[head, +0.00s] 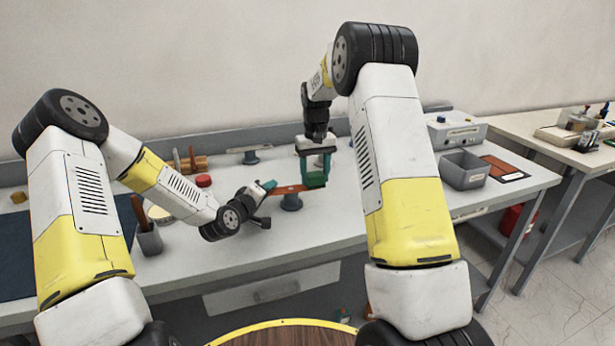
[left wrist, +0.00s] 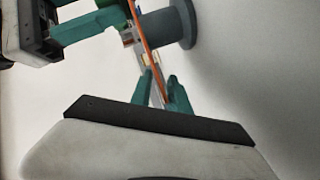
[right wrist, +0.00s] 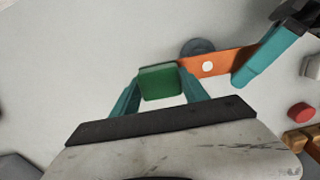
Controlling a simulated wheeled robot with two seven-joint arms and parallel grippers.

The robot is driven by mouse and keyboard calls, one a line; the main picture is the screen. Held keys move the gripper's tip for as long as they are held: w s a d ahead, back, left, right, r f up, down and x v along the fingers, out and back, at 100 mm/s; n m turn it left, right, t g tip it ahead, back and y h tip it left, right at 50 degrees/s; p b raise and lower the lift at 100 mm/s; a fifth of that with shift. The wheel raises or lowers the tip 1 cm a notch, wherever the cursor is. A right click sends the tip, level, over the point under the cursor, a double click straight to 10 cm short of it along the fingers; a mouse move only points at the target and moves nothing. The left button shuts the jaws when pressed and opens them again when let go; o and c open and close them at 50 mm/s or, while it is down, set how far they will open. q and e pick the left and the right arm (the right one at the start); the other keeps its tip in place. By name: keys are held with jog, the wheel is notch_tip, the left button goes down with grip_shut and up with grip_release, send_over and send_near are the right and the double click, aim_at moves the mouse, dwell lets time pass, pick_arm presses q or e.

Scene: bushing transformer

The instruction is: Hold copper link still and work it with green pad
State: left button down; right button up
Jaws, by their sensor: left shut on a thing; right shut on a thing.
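The copper link (head: 288,189) is a flat orange-brown bar above a round grey stand (head: 291,202). It also shows with a hole in the right wrist view (right wrist: 214,63). My left gripper (head: 268,186) is shut on the link's left end in the head view. In the left wrist view its teal fingers (left wrist: 163,92) close on the bar, seen nearly edge-on. My right gripper (head: 315,166) points down, shut on the green pad (head: 315,180). In the right wrist view the pad (right wrist: 160,82) sits between the teal fingers, beside the link's far end. Whether pad and link touch is unclear.
A grey open bin (head: 464,169) and a grey instrument box (head: 456,131) stand at the right of the table. A red round item (head: 203,180) and a dark cup with tools (head: 149,239) are at the left. The front of the table (head: 290,249) is clear.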

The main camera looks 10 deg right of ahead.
pick_arm(q)
jog(key=shift+s+f, duration=0.1)
jog(key=shift+f, duration=0.15)
pick_arm(e)
jog(key=shift+w+d, duration=0.15)
jog(key=shift+d, duration=0.75)
jog(key=shift+d+r, duration=0.1)
jog(key=shift+r, duration=3.95)
pick_arm(q)
jog(key=c, duration=1.3)
grip_release()
jog(key=shift+o, duration=0.7)
jog(key=shift+r, duration=0.15)
